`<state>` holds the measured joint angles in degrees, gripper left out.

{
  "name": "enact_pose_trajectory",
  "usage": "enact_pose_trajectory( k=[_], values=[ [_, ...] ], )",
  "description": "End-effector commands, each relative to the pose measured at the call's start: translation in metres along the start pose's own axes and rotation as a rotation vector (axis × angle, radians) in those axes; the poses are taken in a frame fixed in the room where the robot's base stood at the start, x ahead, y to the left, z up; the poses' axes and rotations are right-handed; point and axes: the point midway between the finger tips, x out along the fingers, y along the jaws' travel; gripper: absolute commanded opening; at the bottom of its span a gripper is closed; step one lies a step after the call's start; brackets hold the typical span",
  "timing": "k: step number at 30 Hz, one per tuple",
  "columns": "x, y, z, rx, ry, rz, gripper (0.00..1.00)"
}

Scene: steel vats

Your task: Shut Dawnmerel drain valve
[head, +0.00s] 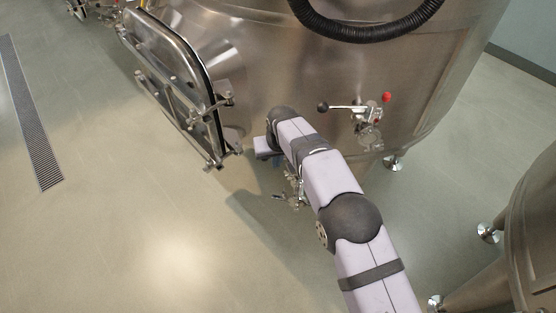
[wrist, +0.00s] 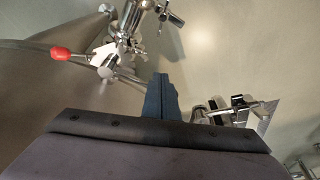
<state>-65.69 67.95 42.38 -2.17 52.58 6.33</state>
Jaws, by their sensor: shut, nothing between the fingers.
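In the wrist view, a steel valve (wrist: 132,28) on the vat's underside has a lever with a red knob (wrist: 60,54) pointing left and a pale tag (wrist: 104,56) whose writing I cannot read. My gripper (wrist: 161,84) is shut and empty, its blue fingers together just below and right of this valve, with no clear contact. In the head view, my gripper (head: 278,162) is low beside the vat, mostly hidden by my arm. Steel valve parts (head: 295,190) show beside my arm there; their lever is hidden. I cannot tell which valve is Dawnmerel's.
The big steel vat (head: 250,60) has a hatch door (head: 180,75) with projecting bars left of my arm. Another fitting with red and black knobs (head: 360,108) is on its wall to the right. A second vat (head: 530,225) stands lower right. Open floor lies left.

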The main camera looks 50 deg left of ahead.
Motion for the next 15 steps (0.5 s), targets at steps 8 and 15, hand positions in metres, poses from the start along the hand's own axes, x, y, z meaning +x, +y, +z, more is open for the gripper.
enact_pose_trajectory(
  k=[8, 15],
  values=[
    [-0.029, 0.0, -0.001, 0.0, 0.0, 0.0, 0.0],
    [-0.047, 0.0, -0.001, 0.0, 0.002, 0.0, 0.0]
  ],
)
